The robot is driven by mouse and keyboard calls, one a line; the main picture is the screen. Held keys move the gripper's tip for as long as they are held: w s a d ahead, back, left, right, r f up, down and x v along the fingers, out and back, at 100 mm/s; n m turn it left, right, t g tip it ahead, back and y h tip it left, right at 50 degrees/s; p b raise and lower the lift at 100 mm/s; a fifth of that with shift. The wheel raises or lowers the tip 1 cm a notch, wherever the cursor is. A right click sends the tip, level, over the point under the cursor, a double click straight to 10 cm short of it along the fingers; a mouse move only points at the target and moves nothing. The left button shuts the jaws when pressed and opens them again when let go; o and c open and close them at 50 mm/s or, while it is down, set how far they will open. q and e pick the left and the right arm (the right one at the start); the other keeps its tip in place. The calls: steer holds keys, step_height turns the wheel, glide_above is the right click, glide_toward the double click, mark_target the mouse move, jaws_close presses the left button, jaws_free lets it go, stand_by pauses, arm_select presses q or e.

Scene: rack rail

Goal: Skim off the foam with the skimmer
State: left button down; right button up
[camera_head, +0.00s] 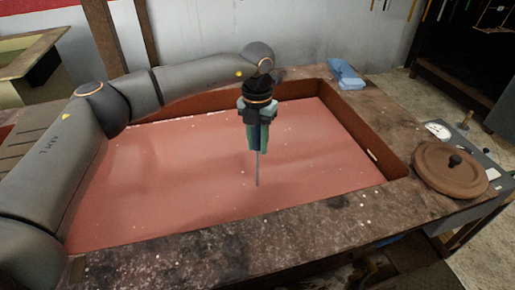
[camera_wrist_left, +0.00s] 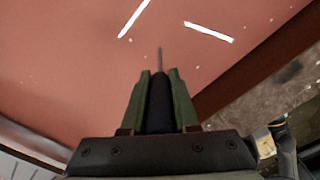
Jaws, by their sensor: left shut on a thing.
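A wide vat (camera_head: 355,130) set in the table holds reddish liquid (camera_head: 180,165) with a few small pale specks on its surface. I cannot make out a clear patch of foam. My left gripper (camera_head: 257,148) points down over the vat, right of its middle, with its green fingers shut on the skimmer's dark handle. The skimmer's thin rod (camera_head: 257,170) runs down from the fingers towards the liquid. In the left wrist view the skimmer's dark handle (camera_wrist_left: 160,105) sits between the green fingers. The skimmer's head does not show. My right gripper is not in view.
A round brown lid (camera_head: 450,168) with a dark knob lies at the table's right end, by a panel with a gauge (camera_head: 438,130). A blue cloth-like thing (camera_head: 345,73) lies at the back right. The vat's raised walls surround the liquid. The front ledge (camera_head: 250,240) is clear.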

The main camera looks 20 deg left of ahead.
arm_select(q)
steer(key=shift+s+d, duration=0.8)
steer(key=shift+d, duration=0.35)
steer(key=shift+s+d, duration=0.75)
steer(key=shift+d, duration=0.35)
step_height(320, 180, up, 14)
steer(key=p, duration=0.7)
steer(key=shift+r+p, duration=0.25)
steer(key=shift+p, duration=0.15)
steer(key=shift+f, duration=0.1)
stand_by(2.4)
